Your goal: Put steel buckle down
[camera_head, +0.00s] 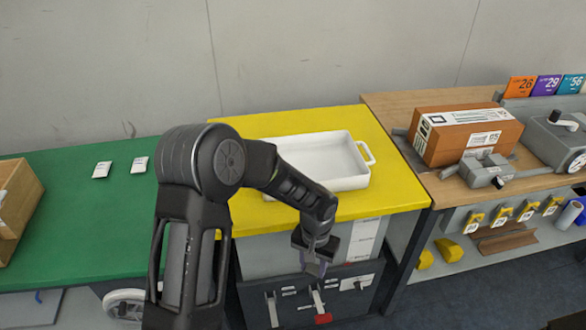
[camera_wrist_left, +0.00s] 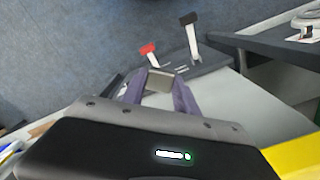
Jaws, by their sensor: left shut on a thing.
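My left gripper (camera_head: 316,267) hangs over the front of the yellow table (camera_head: 405,185), near its front edge and in front of the grey cabinet face. In the left wrist view its purple fingers (camera_wrist_left: 160,90) are shut on a small grey-beige piece, the steel buckle (camera_wrist_left: 161,80). In the head view the buckle is too small and too covered by the gripper to make out. A white rectangular dish (camera_head: 325,160) with a side handle stands on the yellow table behind the gripper. My right gripper is not in view.
A green table (camera_head: 80,220) at left holds two small white packets (camera_head: 102,169) and a wooden box (camera_head: 15,210). At right, a wooden bench (camera_head: 395,110) carries a cardboard box (camera_head: 465,133) and grey devices (camera_head: 487,170). A red-tipped lever (camera_wrist_left: 148,49) is below the gripper.

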